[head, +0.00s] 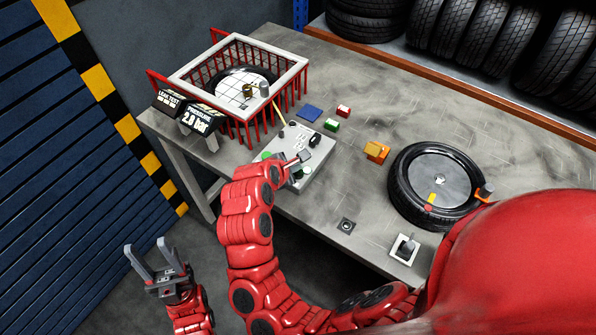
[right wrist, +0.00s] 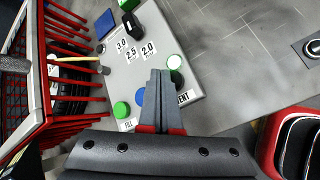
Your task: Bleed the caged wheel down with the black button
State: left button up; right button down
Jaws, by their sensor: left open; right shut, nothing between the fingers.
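The caged wheel (head: 243,82) lies inside a red-barred cage (head: 290,82) with a pale rim. The pressure display (head: 200,119) reads 2.8 bar. The grey control panel (head: 318,166) stands on the table in front of the cage. My right gripper (head: 298,160) is shut and empty over the panel. In the right wrist view its fingertips (right wrist: 160,74) are between a blue button (right wrist: 140,97) and a dark shape (right wrist: 178,84) by a label ending in "ENT". This may be the black button, partly hidden; contact cannot be told. My left gripper (head: 152,258) is open and empty, off the table.
Small blocks (head: 376,151) and a tyre (head: 403,190) lie to the right. Tyres fill the back rack.

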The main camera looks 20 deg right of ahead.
aim_at(295, 175)
dwell(0.3)
jog(key=shift+f+p, duration=0.25)
jog(key=shift+p, duration=0.2)
jog(key=shift+f, duration=0.15)
jog(key=shift+f, duration=0.6)
dwell(0.4)
dwell(1.2)
jog(key=shift+r+p, duration=1)
jog(key=shift+p, duration=0.4)
notch_tip(295, 175, up, 5)
jog(key=p, duration=0.6)
jog(key=shift+r, duration=0.1)
